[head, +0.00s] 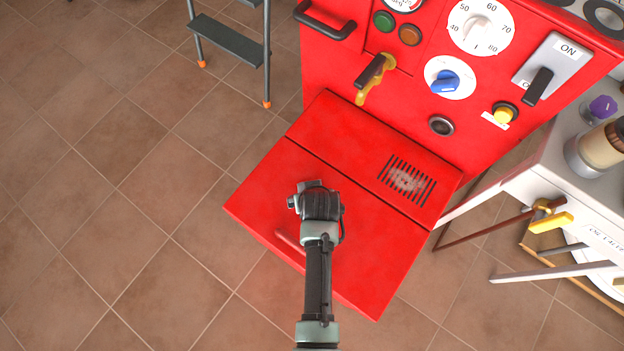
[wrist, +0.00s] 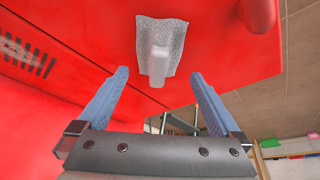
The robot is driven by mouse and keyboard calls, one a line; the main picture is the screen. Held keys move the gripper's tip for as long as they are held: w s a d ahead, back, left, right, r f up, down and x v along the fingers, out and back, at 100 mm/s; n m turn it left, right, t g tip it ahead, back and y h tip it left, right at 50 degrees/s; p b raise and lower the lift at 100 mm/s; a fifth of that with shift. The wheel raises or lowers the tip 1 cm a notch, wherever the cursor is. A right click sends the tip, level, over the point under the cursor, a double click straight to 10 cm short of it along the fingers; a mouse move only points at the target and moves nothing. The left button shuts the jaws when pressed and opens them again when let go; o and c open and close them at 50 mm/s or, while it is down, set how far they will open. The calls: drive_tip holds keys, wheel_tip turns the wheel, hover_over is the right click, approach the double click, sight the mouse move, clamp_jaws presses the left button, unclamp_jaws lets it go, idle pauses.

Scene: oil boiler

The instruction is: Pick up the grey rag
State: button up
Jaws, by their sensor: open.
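The grey rag (wrist: 158,40) shows in the wrist view as a crinkled, pale grey cloth against a red panel, at the top middle. A smooth light-grey bar-like piece (wrist: 159,62) shows in front of its middle; I cannot tell how the two are joined. My gripper (wrist: 160,76) is open, its two blue-grey fingers apart on either side below the rag, and nothing is between them. In the head view my gripper (head: 317,192) is over the red box's sloping lid, and its fingers are hard to make out. The rag is not visible there.
A white table (head: 545,180) is at right, a grey stepladder (head: 228,40) at upper left.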

drive_tip(key=b+x, duration=0.1)
drive_tip(key=x, duration=0.3)
drive_tip(key=shift+d+f+b, duration=0.15)
drive_tip(key=shift+f+b, duration=0.05)
drive_tip(key=shift+b, duration=0.15)
drive_tip(key=shift+r, duration=0.1)
drive_tip(key=c, duration=1.3)
wheel_tip(320, 180, up, 10)
drive_tip(key=p, duration=0.4)
drive_tip(key=shift+c, duration=0.2)
